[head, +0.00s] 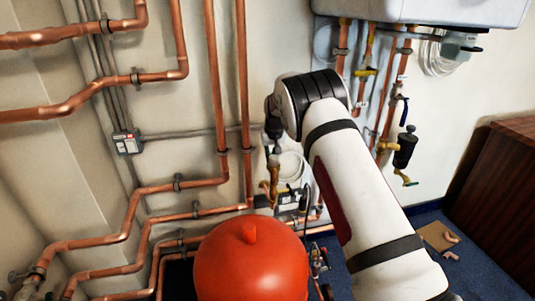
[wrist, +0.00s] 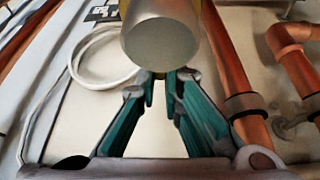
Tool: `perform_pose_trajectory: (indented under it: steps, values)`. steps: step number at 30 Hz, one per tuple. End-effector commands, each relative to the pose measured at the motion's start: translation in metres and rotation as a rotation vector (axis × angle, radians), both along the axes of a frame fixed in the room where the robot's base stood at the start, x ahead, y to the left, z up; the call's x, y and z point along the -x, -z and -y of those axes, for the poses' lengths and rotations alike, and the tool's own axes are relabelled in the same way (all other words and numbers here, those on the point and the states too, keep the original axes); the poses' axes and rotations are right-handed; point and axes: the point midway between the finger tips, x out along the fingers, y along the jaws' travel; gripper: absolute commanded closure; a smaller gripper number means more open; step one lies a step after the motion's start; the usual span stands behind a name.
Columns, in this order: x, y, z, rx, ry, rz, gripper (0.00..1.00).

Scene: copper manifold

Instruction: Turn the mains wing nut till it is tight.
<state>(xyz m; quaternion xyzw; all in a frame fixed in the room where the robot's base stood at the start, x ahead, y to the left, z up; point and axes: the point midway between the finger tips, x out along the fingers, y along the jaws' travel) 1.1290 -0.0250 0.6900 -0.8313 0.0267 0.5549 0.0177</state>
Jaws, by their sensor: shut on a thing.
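In the wrist view my gripper (wrist: 160,86) has its two teal fingers brought together just below a round grey metal end (wrist: 160,40) on a brass fitting (wrist: 193,10). The fingertips are shut on a small thin piece between them, which I take to be the mains wing nut (wrist: 159,75). It is mostly hidden by the fingertips and the grey end, so I cannot tell its turn or how tight it is. In the head view my gripper (head: 273,130) is small and partly hidden behind my wrist, above brass valve fittings (head: 271,180).
Copper pipes (head: 213,80) run along the wall left of my arm. A red rounded vessel (head: 250,265) stands in front, below my gripper. A white boiler (head: 430,10) hangs at the upper right, with a black filter (head: 405,150) beneath. A coiled white hose (wrist: 88,60) lies behind my fingers.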

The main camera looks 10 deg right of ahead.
Motion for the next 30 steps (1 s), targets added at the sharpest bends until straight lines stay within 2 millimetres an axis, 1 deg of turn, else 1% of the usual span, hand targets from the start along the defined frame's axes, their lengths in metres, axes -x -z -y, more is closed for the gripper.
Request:
perform_pose_trajectory:
  steps: [18,24,30]
  values:
    - [0.011,0.001,0.028,0.003,0.575,-0.002,1.00]
    - [0.016,0.001,0.035,0.003,0.728,-0.002,1.00]
    - [0.021,0.001,0.039,0.002,0.834,-0.003,1.00]
